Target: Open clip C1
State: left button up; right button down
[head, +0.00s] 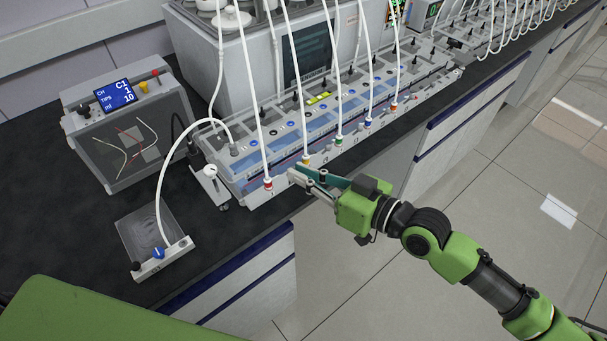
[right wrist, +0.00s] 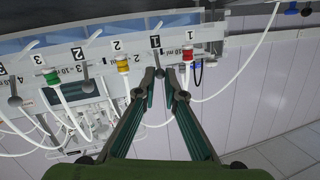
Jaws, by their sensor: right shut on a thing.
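Clip C1 (right wrist: 160,71) is a small grey lever under a black label "1" on the front of the reactor rack, in the right wrist view. My right gripper (head: 302,178) reaches the front edge of the rack in the head view, between the red and yellow caps. Its fingertips (right wrist: 161,82) close in on both sides of the clip in the right wrist view. In the head view the fingers hide the clip. Other grey clips, such as the one labelled 2 (right wrist: 83,84), stand to the left in the right wrist view. My left gripper is not in view.
White tubes run from the red cap (head: 268,184), yellow cap (head: 306,160) and green cap (head: 338,141) near my gripper. A control box (head: 125,138) with a blue display reading C1 stands at left. A clear tray (head: 140,228) lies on the black bench.

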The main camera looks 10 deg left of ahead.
jog(key=c, duration=2.1)
grip_release()
jog(key=v, duration=1.2)
jog(key=shift+f, duration=0.15)
